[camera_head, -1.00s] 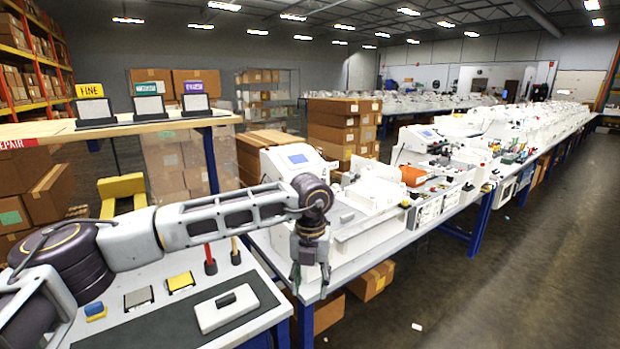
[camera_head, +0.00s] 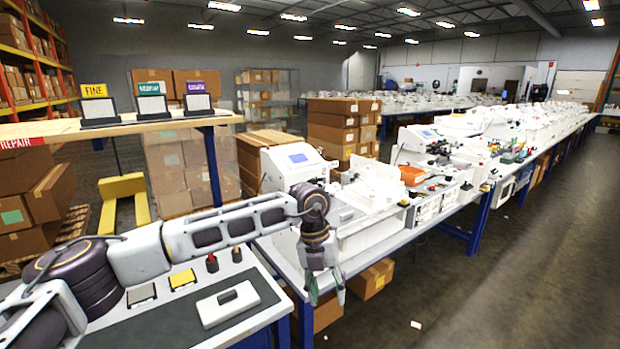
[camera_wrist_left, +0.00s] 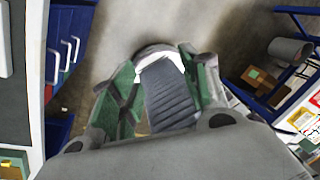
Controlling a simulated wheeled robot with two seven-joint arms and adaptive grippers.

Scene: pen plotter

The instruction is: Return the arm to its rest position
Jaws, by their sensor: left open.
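My left arm reaches in from the left across the near bench, with the left gripper (camera_head: 326,293) hanging down past that bench's right edge, in front of the long white bench. The gripper is open, with its green-tipped fingers apart. The left wrist view shows the fingers (camera_wrist_left: 158,72) with floor beyond them. A grey ribbed piece with a white rim shows between the fingers there; I cannot tell what it is. The right gripper is out of view.
A white block with a black grip (camera_head: 228,304) lies on the near bench's dark mat (camera_head: 205,333). Two upright holders (camera_head: 212,263) stand behind it, partly hidden by my arm. A white machine with a screen (camera_head: 296,162) stands on the long bench. Open floor (camera_head: 530,270) lies to the right.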

